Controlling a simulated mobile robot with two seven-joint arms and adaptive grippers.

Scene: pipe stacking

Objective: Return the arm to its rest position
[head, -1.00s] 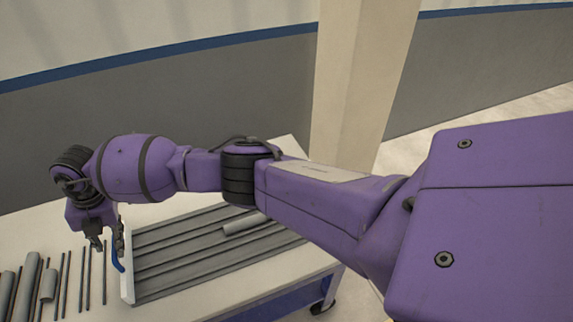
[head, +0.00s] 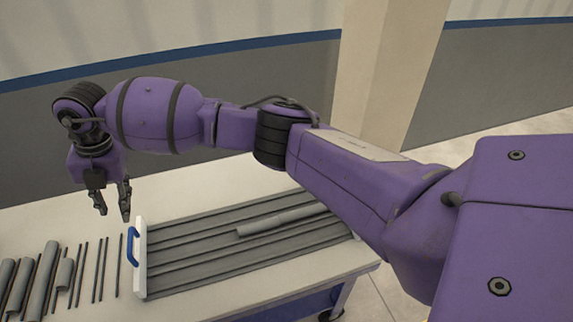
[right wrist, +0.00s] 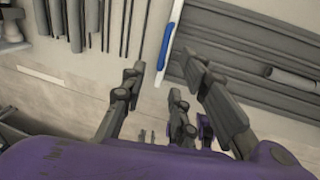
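My right arm reaches across the head view from the right. Its right gripper (head: 114,214) points down in the air above the table, by the left end of the grooved grey tray (head: 190,272). Its fingers are apart with nothing between them. The right wrist view shows the same open fingers (right wrist: 165,66) spread above the pale table, near the tray's white end. A grey pipe (head: 283,219) lies in the tray, partly hidden by my arm.
The tray has a white end plate with a blue handle (head: 132,246). Several grey pipes and thin dark rods (head: 101,270) lie on the table (head: 180,203) left of it. A beige pillar (head: 385,75) and a grey wall stand behind.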

